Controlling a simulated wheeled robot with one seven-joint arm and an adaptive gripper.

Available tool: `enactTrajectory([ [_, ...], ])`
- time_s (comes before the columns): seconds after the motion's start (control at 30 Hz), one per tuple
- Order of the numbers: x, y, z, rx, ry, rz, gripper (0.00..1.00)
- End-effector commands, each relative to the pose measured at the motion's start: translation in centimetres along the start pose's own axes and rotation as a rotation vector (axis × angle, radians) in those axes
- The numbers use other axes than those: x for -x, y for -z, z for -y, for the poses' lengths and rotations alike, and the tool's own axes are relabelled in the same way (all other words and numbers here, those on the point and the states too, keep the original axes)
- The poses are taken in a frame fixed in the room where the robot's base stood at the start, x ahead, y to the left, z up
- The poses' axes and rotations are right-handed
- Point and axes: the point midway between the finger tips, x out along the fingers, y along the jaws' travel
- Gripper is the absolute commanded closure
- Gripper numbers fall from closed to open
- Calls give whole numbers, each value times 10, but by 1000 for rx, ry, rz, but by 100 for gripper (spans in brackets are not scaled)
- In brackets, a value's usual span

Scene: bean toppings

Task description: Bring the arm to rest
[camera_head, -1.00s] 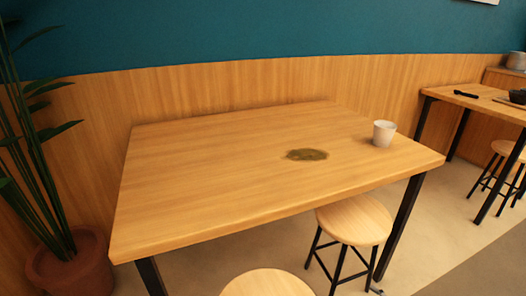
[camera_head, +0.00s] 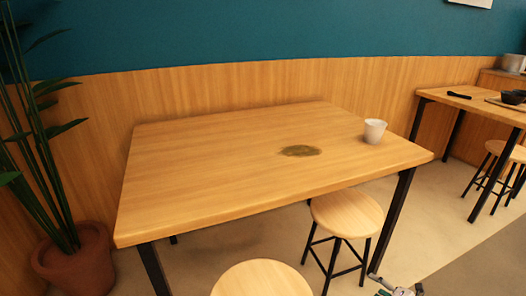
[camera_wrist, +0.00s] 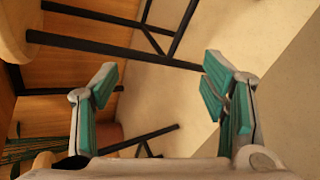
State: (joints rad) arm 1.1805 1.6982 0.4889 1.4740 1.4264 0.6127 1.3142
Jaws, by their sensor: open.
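My gripper (camera_wrist: 158,88) is open and empty in the wrist view, its green-padded fingers spread apart. Beyond it show floor, dark table legs and part of a stool. In the head view only a small part of my arm's end (camera_head: 395,287) shows at the bottom edge, below the table's right front leg. The wooden table (camera_head: 200,190) stands in the middle. On it are a white cup (camera_head: 375,131) near the right end and a flat dark greenish-brown patch (camera_head: 300,151).
Two round wooden stools (camera_head: 347,212) (camera_head: 262,279) stand at the table's front side. A potted plant (camera_head: 75,262) is at the left. A second table (camera_head: 460,104) with dark bowls and another stool (camera_head: 497,152) are at the right. Open floor (camera_head: 440,215) lies between the tables.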

Motion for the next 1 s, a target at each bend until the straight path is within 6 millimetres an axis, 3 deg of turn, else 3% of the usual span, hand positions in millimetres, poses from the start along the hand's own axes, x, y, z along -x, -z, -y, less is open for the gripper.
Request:
enactTrajectory([
  [0.17,6,-13,-52,226,-35,-80,33],
  [0.47,31,-12,-185,799,-152,-300,33],
  [0.7,64,16,-284,1237,-271,-486,33],
  [1.0,124,69,-386,1737,-443,-717,33],
])
